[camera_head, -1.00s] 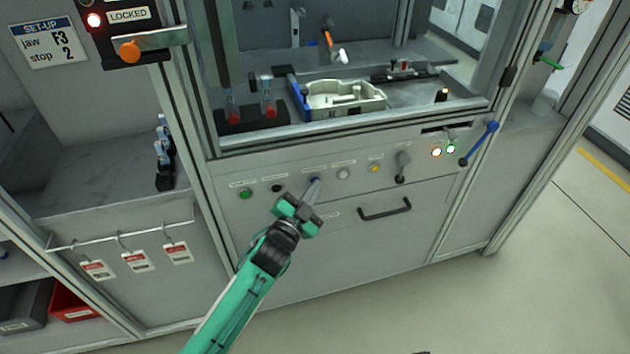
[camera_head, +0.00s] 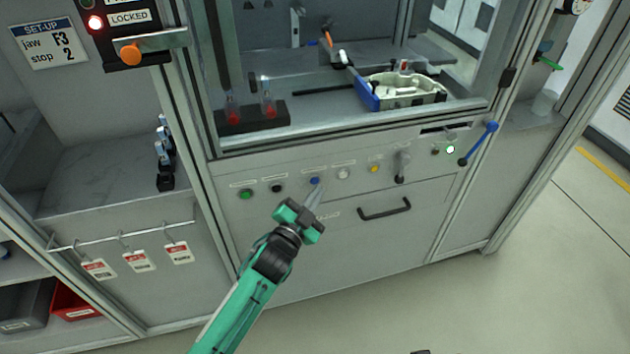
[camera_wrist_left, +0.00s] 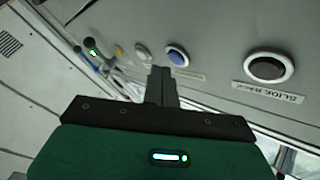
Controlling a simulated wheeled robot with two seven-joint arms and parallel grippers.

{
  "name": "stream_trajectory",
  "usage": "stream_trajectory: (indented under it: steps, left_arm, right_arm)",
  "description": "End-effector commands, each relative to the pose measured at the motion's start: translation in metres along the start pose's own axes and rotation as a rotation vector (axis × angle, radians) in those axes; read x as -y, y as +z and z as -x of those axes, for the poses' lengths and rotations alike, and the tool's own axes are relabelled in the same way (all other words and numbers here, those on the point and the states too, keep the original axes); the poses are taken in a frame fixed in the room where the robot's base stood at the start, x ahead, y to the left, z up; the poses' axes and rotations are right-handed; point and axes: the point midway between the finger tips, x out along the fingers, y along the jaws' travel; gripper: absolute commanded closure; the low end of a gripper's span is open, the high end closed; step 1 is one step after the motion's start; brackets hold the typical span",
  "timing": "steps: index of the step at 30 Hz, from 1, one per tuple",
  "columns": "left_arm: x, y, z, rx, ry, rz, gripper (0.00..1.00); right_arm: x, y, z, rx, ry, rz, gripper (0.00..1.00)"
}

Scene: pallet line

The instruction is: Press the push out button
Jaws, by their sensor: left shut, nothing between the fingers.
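A row of buttons runs along the grey front panel (camera_head: 330,215). The blue button (camera_head: 314,181) is uncovered, just above my left fingertips. Its label is too small to read. My left gripper (camera_head: 317,192) is shut and empty, slightly below the blue button and apart from it. In the left wrist view, the blue button (camera_wrist_left: 178,57) lies just beyond the shut fingers (camera_wrist_left: 161,82), and a black button (camera_wrist_left: 268,68) sits to its right over a label starting "SLIDE".
Green (camera_head: 246,194), white (camera_head: 343,173) and yellow (camera_head: 374,169) buttons flank the blue one. A grey lever (camera_head: 402,163) and drawer handle (camera_head: 384,209) stick out. Inside the machine, a pale casting (camera_head: 405,92) sits against a blue pusher (camera_head: 367,94). A green lamp (camera_head: 450,149) glows.

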Motion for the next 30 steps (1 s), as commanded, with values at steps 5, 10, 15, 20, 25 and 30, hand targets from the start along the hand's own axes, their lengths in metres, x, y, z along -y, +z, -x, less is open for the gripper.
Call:
stream_trajectory:
  steps: [5, 10, 15, 20, 25, 30]
  left_arm:
    - [-0.006, -0.006, 0.008, 0.001, 0.001, 0.002, 1.0]
    - [-0.014, -0.015, 0.019, 0.001, 0.0, 0.003, 1.0]
    - [-0.022, -0.023, 0.03, 0.001, 0.001, 0.001, 1.0]
    - [-0.025, -0.026, 0.035, 0.0, 0.0, 0.0, 1.0]
    - [-0.025, -0.026, 0.035, 0.0, 0.0, 0.0, 1.0]
    - [-0.025, -0.025, 0.035, 0.0, 0.0, 0.0, 1.0]
  right_arm:
    - [0.0, -0.001, 0.004, 0.0, 0.0, 0.0, 0.64]
    - [0.0, -0.003, 0.009, 0.0, 0.0, 0.0, 0.64]
    - [0.0, -0.003, 0.012, 0.0, 0.0, 0.0, 0.64]
    - [0.0, -0.004, 0.012, 0.0, 0.0, 0.0, 0.64]
    - [0.0, -0.004, 0.012, 0.0, 0.0, 0.0, 0.64]
    - [0.0, -0.004, 0.012, 0.0, 0.0, 0.0, 0.64]
